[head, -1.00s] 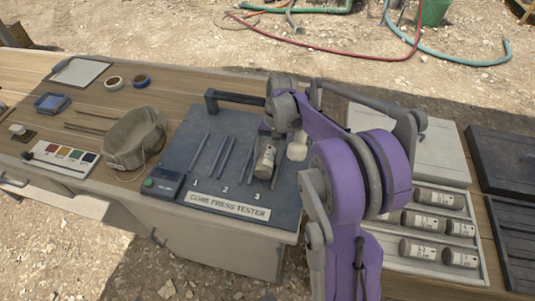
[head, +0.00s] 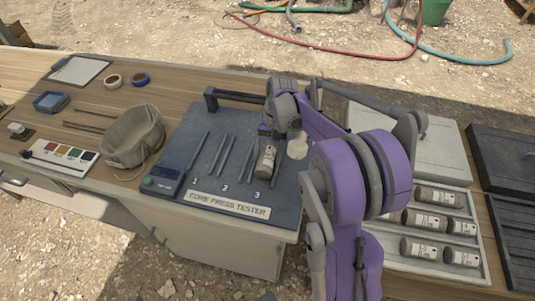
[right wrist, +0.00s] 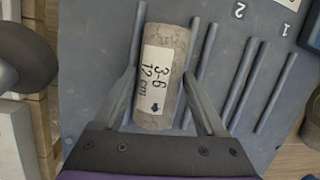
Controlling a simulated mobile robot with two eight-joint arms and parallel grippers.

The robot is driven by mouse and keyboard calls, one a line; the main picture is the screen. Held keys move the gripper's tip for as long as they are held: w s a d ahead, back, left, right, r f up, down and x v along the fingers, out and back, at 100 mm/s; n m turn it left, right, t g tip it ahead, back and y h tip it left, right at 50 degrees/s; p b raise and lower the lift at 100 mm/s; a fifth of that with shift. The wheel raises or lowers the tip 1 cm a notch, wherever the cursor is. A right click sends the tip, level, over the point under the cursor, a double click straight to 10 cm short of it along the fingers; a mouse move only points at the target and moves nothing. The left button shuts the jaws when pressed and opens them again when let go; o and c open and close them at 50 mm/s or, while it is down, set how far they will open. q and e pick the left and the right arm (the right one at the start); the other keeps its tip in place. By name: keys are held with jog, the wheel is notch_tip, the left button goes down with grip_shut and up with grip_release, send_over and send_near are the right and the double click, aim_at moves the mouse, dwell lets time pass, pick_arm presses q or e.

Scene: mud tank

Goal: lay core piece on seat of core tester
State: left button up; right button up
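The core piece (right wrist: 160,85) is a grey-brown cylinder with a white label reading "3-6 12 cm" and an arrow. It lies along the rails at the place marked 3 on the core press tester (head: 195,182); it also shows in the head view (head: 265,162). Rails show beside its far end, and I see no clear gap beneath it. My right gripper (right wrist: 160,76) straddles it from above, a fingertip against each side. In the head view the right gripper (head: 274,130) is partly hidden by my purple arm. My left gripper is out of view.
A tray (head: 486,262) with several labelled cores stands right of the tester. A grey bag (head: 133,138), colour card (head: 60,154) and tape rolls (head: 112,80) lie left. The tester's handle bar (head: 235,97) rises behind the rails.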

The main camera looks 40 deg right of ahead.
jog(key=o, duration=0.3)
jog(key=shift+o, duration=0.2)
jog(key=shift+r, duration=0.1)
jog(key=s+v, duration=0.1)
jog(key=v, duration=1)
jog(key=s+a+f+n+t+h+p, duration=0.1)
jog(key=s+a+f+n+t, duration=0.2)
jog(key=s+a, duration=0.4)
jog(key=s+a+f+n+t+h+p, duration=0.1)
jog(key=s+a+n, duration=0.4)
jog(key=a, duration=0.6)
jog(key=s+f+t+h, duration=0.1)
jog(key=s+f+t, duration=0.1)
jog(key=shift+s+a+n+p, duration=0.15)
jog(key=shift+s+n+p, duration=0.1)
jog(key=shift+n+p, duration=0.05)
